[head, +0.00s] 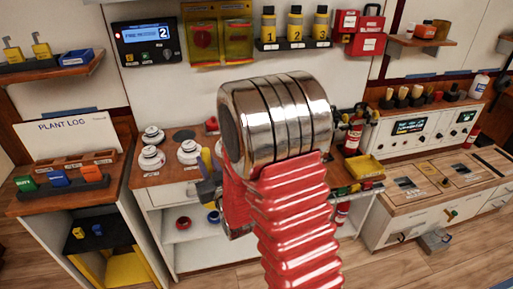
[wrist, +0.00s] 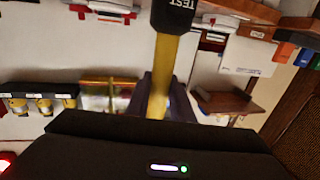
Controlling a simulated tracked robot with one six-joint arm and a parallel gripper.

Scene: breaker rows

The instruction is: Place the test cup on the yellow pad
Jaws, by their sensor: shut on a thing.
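In the wrist view a yellow shaft with a black end marked TEST (wrist: 165,60) rises from between the dark jaws of my gripper (wrist: 168,98); I take it as the test cup, though no cup shape shows. My gripper is shut on it. In the head view my gripper (head: 208,190) is partly hidden behind my arm, over the middle bench, with a bit of yellow (head: 207,160) standing up from it. A yellow tray-like piece (head: 363,168) lies at the right of that bench. A yellow surface (head: 126,270) lies low in the left cabinet. I cannot tell which is the pad.
Red and blue rings (head: 183,223) lie on the shelf below. A fire extinguisher (head: 354,135) stands behind the yellow tray. A console (head: 410,126) is at right.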

